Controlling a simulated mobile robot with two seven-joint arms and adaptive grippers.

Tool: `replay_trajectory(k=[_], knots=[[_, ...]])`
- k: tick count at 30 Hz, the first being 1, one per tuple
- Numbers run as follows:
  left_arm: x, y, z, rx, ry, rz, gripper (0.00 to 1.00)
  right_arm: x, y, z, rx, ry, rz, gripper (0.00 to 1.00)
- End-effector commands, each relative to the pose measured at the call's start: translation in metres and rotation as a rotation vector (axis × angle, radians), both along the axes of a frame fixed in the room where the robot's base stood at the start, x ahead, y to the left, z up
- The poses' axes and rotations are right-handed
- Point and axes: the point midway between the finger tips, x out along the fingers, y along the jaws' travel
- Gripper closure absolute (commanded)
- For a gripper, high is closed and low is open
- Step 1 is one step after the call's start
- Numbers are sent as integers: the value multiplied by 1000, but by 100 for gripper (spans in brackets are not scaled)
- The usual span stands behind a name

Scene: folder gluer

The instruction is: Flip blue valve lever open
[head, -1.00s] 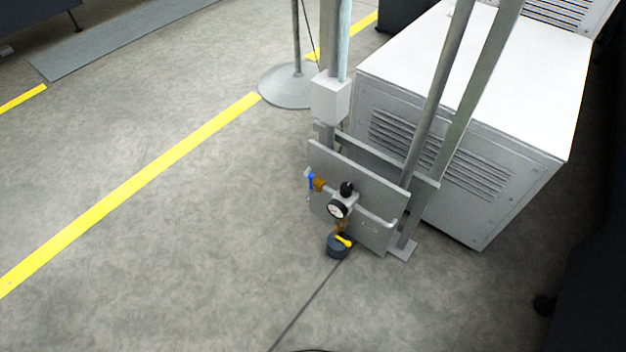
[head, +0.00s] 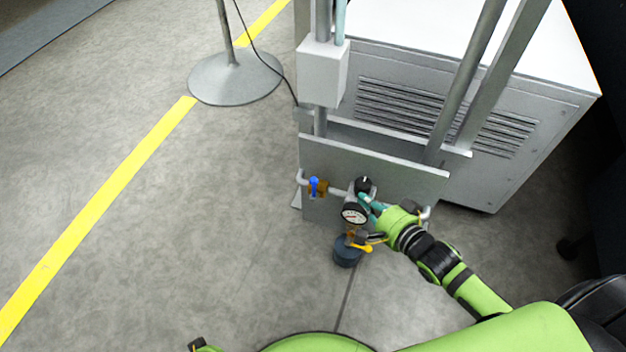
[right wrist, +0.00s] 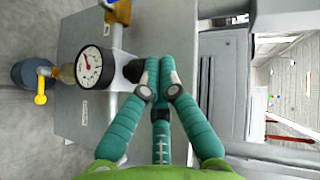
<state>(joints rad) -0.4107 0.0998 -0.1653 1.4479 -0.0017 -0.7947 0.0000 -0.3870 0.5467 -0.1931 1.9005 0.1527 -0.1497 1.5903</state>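The blue valve lever (head: 314,187) is on the pipe at the left of the grey panel (head: 390,170), beside a brass fitting (head: 322,187). It looks roughly upright, crosswise to the pipe. My right gripper (head: 363,199) is at the gauge and black knob, to the right of the lever and apart from it. In the right wrist view, the teal fingers of my right gripper (right wrist: 158,92) come together at their tips, with nothing visible between them. My left gripper is not in view.
A round gauge (head: 354,214) and black knob (head: 364,184) sit on the panel's pipe. A yellow lever (head: 360,247) is below, by a dark cylinder (head: 347,252). A grey box (head: 322,72) and posts rise above.

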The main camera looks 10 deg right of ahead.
Motion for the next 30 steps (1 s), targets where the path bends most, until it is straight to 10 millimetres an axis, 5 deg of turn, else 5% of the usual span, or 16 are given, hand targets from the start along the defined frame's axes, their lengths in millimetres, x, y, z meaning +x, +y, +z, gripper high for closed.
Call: replay_trajectory(k=[14,20,30], knots=[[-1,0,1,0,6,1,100,8,3,-2,6,-2,-1,100],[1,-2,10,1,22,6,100,38,11,-13,5,-6,0,100],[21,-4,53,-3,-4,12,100,96,34,-36,7,-3,1,100]])
